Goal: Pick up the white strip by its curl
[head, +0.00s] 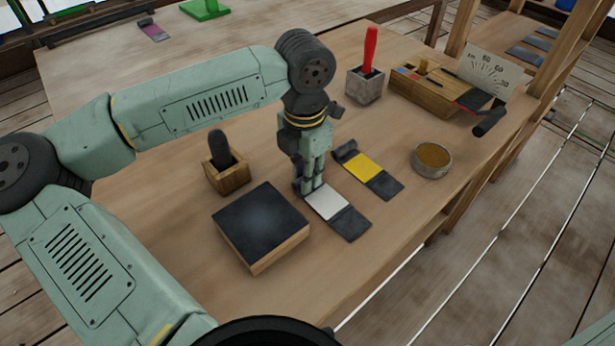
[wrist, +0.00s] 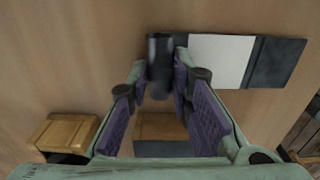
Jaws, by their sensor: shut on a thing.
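The white strip (head: 328,203) lies flat on the table beside the dark-topped block, with a white middle and a dark flat end. In the wrist view the white strip (wrist: 220,58) runs to the right from its dark rolled curl (wrist: 160,55). My gripper (head: 308,187) reaches down over the curl end, which it hides in the head view. In the wrist view my gripper (wrist: 161,75) has its two purple-padded fingers on either side of the curl, shut on it.
The dark-topped wooden block (head: 261,222) stands close on the left. A similar strip with a yellow middle (head: 363,166) lies behind to the right. A small wooden holder (head: 226,177), a round tin (head: 431,160) and a grey pot with a red handle (head: 365,85) stand around.

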